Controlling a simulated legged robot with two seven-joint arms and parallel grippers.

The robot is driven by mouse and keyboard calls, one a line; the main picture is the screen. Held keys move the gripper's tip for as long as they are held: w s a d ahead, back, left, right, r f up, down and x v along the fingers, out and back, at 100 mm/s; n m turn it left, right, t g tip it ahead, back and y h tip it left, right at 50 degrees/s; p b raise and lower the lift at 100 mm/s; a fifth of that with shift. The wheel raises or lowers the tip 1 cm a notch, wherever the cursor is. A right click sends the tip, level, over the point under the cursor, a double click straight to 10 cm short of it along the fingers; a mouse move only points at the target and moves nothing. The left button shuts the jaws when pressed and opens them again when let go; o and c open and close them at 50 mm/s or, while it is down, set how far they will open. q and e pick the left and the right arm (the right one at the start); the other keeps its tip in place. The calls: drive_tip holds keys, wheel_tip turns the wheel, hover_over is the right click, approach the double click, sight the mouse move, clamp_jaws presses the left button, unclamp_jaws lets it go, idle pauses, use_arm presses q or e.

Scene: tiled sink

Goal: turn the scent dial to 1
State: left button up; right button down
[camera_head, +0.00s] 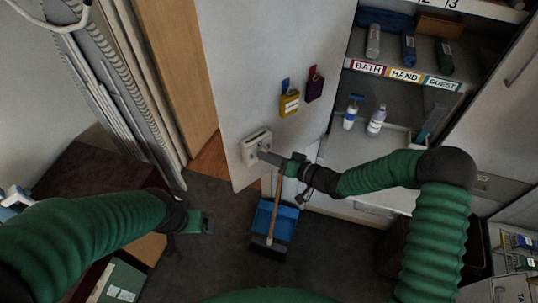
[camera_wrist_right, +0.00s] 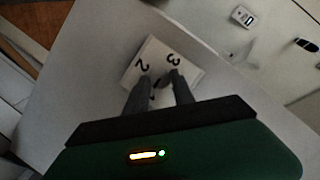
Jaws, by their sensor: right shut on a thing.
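The scent dial unit (camera_head: 257,146) is a white box on the pale upright panel. In the right wrist view its white face (camera_wrist_right: 138,72) shows the figures 2 and 3, and a 1 partly hidden between my fingers. My right gripper (camera_head: 264,156) reaches it from the right, with its fingertips at the face. In the right wrist view the two fingers (camera_wrist_right: 159,80) are shut on the dark dial knob at the middle of the face. The fingers hide much of the knob, so its setting cannot be read. My left gripper (camera_head: 207,222) hangs low over the dark floor, away from the dial.
Shelves labelled BATH, HAND and GUEST (camera_head: 404,75) hold bottles at right.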

drive_tip(key=shift+f, duration=0.1)
idle(0.4)
drive_tip(key=c, duration=1.5)
unclamp_jaws()
drive_tip(key=o, duration=0.4)
drive_tip(key=shift+w+d, duration=0.1)
drive_tip(key=shift+o, duration=0.2)
drive_tip(key=b+v, duration=0.2)
drive_tip(key=v, duration=1.4)
drive_tip(key=shift+d, duration=0.4)
